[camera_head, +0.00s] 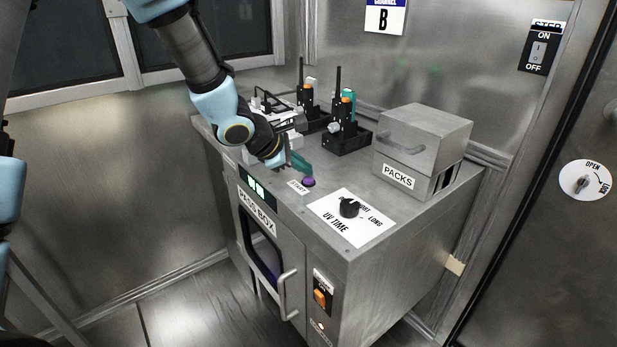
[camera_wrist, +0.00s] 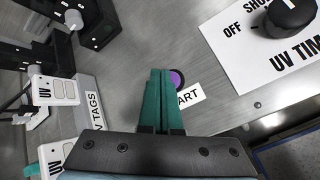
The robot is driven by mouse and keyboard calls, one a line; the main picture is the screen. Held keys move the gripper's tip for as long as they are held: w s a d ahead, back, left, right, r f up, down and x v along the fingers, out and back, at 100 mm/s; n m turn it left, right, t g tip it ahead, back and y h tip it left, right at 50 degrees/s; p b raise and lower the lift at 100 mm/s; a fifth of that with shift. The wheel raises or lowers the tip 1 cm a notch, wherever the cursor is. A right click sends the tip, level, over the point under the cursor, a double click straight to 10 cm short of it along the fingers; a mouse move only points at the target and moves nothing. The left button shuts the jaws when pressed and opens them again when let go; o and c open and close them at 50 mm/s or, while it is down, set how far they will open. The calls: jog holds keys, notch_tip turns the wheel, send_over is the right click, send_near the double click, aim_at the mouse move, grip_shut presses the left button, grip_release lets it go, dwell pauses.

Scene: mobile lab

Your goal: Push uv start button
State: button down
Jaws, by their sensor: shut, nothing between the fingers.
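The purple start button (camera_head: 308,182) sits on the metal top of the pass box (camera_head: 328,222), beside a white START label (camera_head: 298,187). My gripper (camera_head: 307,170) is shut and empty, its green fingers just behind and above the button. In the wrist view the shut fingertips (camera_wrist: 164,72) lie over the left part of the purple button (camera_wrist: 177,78), which shows at their right side. The START label (camera_wrist: 188,96) is partly hidden by the fingers. I cannot tell whether the fingertips touch the button.
A UV TIME panel with a black knob (camera_head: 348,207) is right of the button. A metal PACKS box (camera_head: 420,150) stands at the back right. Black radios in holders (camera_head: 346,138) stand behind. A UV tags holder (camera_wrist: 88,105) is left in the wrist view.

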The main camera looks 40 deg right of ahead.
jog(key=shift+r, duration=0.25)
jog(key=shift+r+p, duration=1.65)
jog(key=shift+r, duration=0.85)
jog(key=shift+a, duration=0.1)
jog(key=m+y, duration=0.2)
jog(key=m, duration=0.1)
send_near(304, 182)
jog(key=w+a+r, duration=0.3)
jog(key=w+a, duration=0.2)
jog(key=a+m+t+y+p, duration=0.1)
jog(key=a+m+y, duration=0.6)
jog(key=a, duration=3)
jog(key=shift+s+r+m, duration=0.3)
jog(key=shift+s+r, duration=0.15)
jog(key=shift+s, duration=0.05)
